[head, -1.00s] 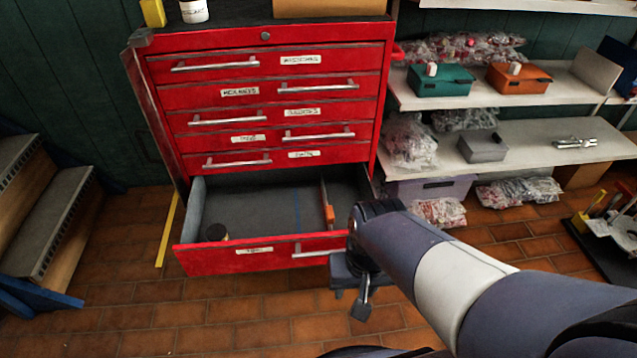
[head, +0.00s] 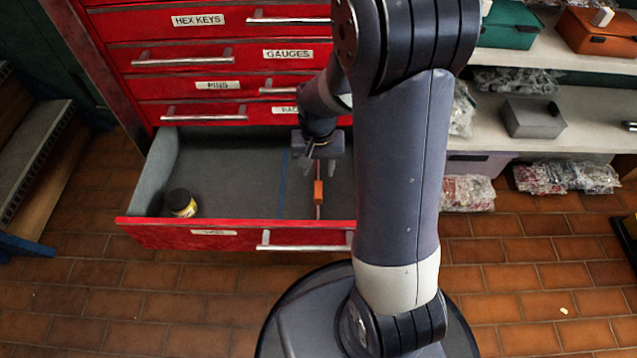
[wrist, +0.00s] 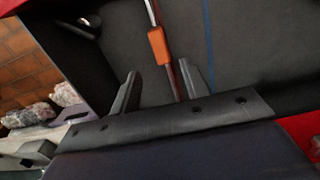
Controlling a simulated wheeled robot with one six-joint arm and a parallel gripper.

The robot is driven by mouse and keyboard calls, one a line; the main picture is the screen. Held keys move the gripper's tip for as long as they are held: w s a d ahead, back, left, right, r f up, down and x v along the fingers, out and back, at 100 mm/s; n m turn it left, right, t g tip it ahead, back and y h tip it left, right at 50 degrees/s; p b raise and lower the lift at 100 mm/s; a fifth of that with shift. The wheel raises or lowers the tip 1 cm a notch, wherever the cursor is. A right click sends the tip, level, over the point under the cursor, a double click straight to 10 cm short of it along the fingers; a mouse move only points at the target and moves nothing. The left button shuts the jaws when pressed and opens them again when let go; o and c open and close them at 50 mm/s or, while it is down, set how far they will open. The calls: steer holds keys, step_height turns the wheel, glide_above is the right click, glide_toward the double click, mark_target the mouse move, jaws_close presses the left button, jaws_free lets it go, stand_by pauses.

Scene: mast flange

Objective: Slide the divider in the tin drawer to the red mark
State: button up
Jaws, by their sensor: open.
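The tin drawer (head: 240,236) is the lowest drawer of a red cabinet and stands pulled open. Its divider (head: 318,208) is a thin upright plate with an orange tab (head: 318,190), standing in the right part of the drawer. In the wrist view, the divider (wrist: 150,10) and its orange tab (wrist: 158,46) also show. My gripper (head: 318,170) is over the drawer, open, with the divider between its fingers (wrist: 157,68) and apart from them. A blue line (head: 282,185) crosses the drawer floor left of the divider. I see no red mark on the visible floor.
A dark jar with a yellow label (head: 183,203) stands in the drawer's front left. My arm hides the drawer's right end in the head view. Shelves with a grey box (head: 534,118) and bagged parts (head: 567,177) stand to the right.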

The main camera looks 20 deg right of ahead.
mark_target(318, 189)
step_height(318, 189, down, 10)
steer(key=b, duration=0.3)
steer(key=shift+r+b, duration=0.25)
steer(key=shift+b, duration=0.15)
jaws_close()
